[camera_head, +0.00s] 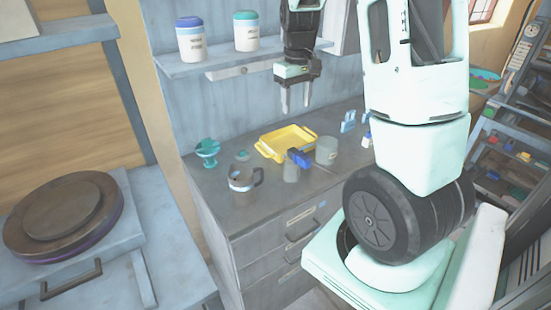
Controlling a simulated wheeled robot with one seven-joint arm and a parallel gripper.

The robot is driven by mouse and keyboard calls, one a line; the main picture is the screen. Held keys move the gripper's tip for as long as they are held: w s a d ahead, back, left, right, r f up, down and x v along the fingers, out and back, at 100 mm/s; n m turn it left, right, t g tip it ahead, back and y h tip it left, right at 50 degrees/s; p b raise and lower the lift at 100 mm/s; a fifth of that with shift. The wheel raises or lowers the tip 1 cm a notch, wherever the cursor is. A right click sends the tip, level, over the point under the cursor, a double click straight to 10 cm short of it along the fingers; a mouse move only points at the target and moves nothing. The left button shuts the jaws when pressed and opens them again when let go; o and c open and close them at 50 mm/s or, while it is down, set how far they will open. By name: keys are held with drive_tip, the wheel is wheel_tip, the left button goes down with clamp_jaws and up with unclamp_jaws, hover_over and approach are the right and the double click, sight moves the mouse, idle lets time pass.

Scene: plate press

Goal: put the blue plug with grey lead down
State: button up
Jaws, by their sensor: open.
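A blue plug (300,158), which I take to be the one with the grey lead, is on the grey counter at the front right edge of the yellow tray. A small grey piece (290,173) is right beside it; I cannot tell for sure whether this is its lead. My gripper (296,107) points down above the back of the counter, with its two fingers apart and nothing between them. It is well above the plug and does not touch it.
A yellow tray (267,151), a grey mug (241,191), a teal stand (207,160) and a grey cylinder (327,143) are on the counter. Blue pieces (348,122) are at the back right. A shelf (218,63) with two jars is behind. The front right counter is clear.

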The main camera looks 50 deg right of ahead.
drive_tip(key=p, duration=0.2)
hover_over(295, 151)
wheel_tip(295, 151, down, 12)
drive_tip(key=shift+s+a+r, duration=0.1)
drive_tip(key=shift+a, duration=0.05)
drive_tip(key=shift+f+p, duration=0.7)
drive_tip(key=shift+f, duration=1.85)
drive_tip(key=shift+c, duration=0.3)
drive_tip(key=c, duration=0.9)
drive_tip(key=shift+c, duration=0.5)
drive_tip(key=shift+r, duration=0.15)
